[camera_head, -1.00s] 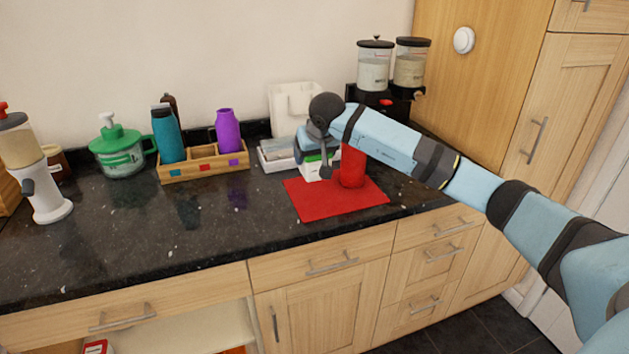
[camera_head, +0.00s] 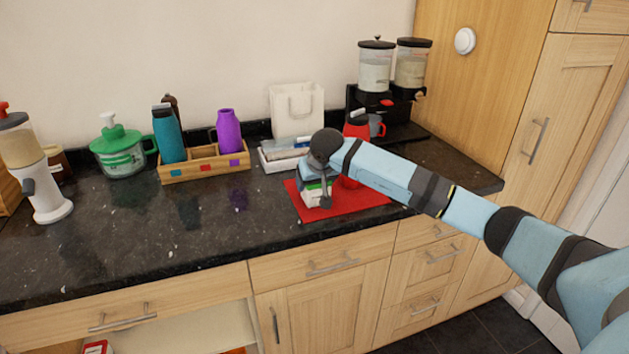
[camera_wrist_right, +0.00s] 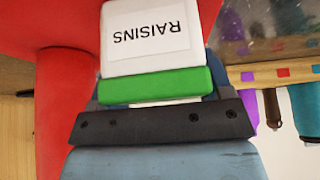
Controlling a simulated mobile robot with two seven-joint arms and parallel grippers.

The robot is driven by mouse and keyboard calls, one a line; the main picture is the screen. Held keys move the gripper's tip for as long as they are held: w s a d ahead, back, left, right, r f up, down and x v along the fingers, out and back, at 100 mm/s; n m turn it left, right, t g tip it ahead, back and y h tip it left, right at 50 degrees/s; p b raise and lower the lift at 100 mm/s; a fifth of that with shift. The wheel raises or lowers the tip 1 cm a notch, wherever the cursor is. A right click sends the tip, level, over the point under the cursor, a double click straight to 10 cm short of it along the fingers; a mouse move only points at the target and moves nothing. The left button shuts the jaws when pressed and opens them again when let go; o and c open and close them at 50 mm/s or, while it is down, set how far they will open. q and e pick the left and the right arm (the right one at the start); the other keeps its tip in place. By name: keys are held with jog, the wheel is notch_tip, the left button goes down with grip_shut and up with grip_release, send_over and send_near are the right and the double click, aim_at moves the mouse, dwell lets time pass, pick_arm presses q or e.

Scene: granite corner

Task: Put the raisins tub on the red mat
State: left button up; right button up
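The raisins tub is a white box with a green lid. In the head view the tub (camera_head: 311,198) is over the left part of the red mat (camera_head: 352,209). My right gripper (camera_head: 318,184) is shut on it from above, around the lid. In the right wrist view the tub (camera_wrist_right: 155,35) shows its RAISINS label upside down, with red mat (camera_wrist_right: 40,15) beyond it. The tub's base looks at or just above the mat; I cannot tell if it touches. My left gripper is out of view.
A tall red container (camera_head: 356,128) stands on the mat close right of the tub, partly hidden by my arm; it also shows in the wrist view (camera_wrist_right: 65,110). A white tray (camera_head: 281,161) and wooden caddy (camera_head: 205,170) lie behind. The front left counter is clear.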

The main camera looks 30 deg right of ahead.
jog(key=o, duration=0.4)
